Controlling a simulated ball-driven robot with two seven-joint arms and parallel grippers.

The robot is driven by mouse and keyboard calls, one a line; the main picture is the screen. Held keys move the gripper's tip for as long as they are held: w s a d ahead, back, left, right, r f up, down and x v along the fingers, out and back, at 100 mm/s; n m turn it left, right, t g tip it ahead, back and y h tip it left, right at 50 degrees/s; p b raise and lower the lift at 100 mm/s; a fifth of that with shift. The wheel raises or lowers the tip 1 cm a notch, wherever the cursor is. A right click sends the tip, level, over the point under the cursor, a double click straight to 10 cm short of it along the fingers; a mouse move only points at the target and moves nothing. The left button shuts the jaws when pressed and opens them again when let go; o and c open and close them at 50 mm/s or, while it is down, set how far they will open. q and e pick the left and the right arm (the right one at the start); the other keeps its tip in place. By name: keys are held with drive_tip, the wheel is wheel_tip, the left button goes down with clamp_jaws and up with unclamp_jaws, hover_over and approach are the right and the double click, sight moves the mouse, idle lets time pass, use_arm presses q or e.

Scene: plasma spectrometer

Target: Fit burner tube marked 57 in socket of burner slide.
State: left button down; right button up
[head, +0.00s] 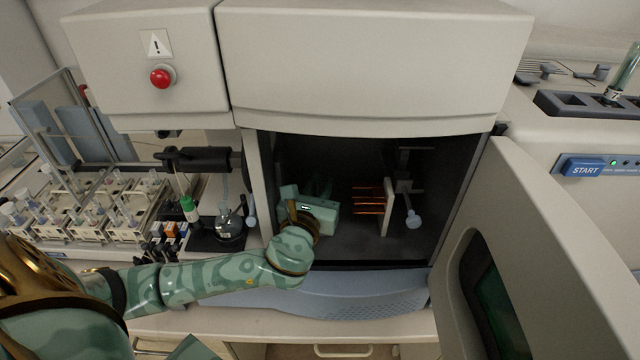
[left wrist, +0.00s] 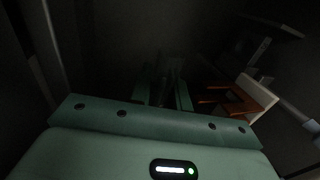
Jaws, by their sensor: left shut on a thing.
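My left gripper (head: 318,186) is inside the dark open chamber, left of the copper coil (head: 368,200). In the left wrist view its fingers (left wrist: 166,88) are shut on a dim, narrow thing, apparently the burner tube; its mark cannot be read. The gripper's body hides most of it in the head view. The burner slide and its socket cannot be made out clearly in the dark. The coil also shows in the left wrist view (left wrist: 236,101), right of the fingers and apart from them. My right gripper is not in view.
A pale upright plate (head: 388,208) stands right of the coil. The chamber door (head: 530,220) is swung open to the right. A black rack (head: 590,105) at the upper right holds a glass tube (head: 627,68). Vial racks (head: 105,210) and a flask (head: 228,225) stand left of the chamber.

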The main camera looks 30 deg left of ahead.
use_arm(q)
drive_tip(key=c, duration=1.2)
unclamp_jaws()
drive_tip(key=shift+c, duration=0.2)
wheel_tip(320, 180, up, 3)
drive_tip(key=shift+f+p, duration=0.15)
drive_tip(key=shift+p, duration=0.3)
drive_tip(key=s+d+r+p, duration=0.3)
drive_tip(key=s+d+r, duration=0.4)
drive_tip(key=s+r, duration=0.3)
drive_tip(key=shift+s, duration=1)
drive_tip(key=shift+d+r, duration=0.1)
drive_tip(key=shift+d, duration=0.05)
